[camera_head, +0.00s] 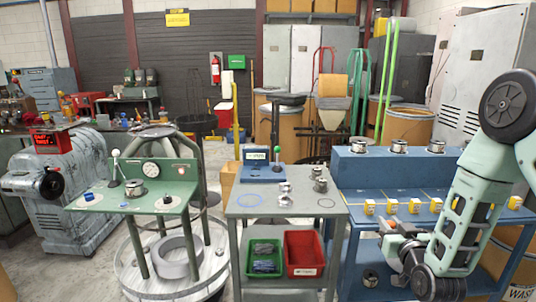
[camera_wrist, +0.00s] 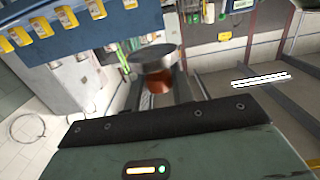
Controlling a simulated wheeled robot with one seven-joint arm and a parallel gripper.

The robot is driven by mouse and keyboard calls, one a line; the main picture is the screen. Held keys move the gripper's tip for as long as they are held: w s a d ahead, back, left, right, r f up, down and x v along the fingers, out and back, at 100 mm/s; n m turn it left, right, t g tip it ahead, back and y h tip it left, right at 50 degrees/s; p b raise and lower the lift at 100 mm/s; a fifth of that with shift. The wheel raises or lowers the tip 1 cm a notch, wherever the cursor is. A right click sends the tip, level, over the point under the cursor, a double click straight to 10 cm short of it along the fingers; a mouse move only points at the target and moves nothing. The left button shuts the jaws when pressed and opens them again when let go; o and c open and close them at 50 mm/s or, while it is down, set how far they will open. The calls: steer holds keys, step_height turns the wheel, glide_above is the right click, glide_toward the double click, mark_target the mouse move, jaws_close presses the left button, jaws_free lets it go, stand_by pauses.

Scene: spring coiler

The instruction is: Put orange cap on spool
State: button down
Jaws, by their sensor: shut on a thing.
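My gripper (camera_head: 388,236) is in front of the blue bench at the right, below its row of yellow tags. It is shut on the orange cap (camera_head: 392,223), of which only a small part shows in the head view. The cap shows as an orange-brown piece between dark fingers in the wrist view (camera_wrist: 158,82). Several silvery spool-like pieces stand on the blue bench's upper ledge, one of them a spool (camera_head: 399,146). Similar metal pieces (camera_head: 320,185) stand on the grey table, and another (camera_head: 134,188) on the green table. I cannot tell which is the task's spool.
The blue bench (camera_head: 380,172) fills the right. A green table (camera_head: 170,204) stands left.

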steer(key=s+f, duration=0.3)
steer(key=f, duration=0.3)
steer(key=s+f, duration=0.3)
steer(key=f, duration=0.4)
steer(key=shift+s+f, duration=0.15)
steer(key=shift+s, duration=0.25)
steer(key=shift+w, duration=0.1)
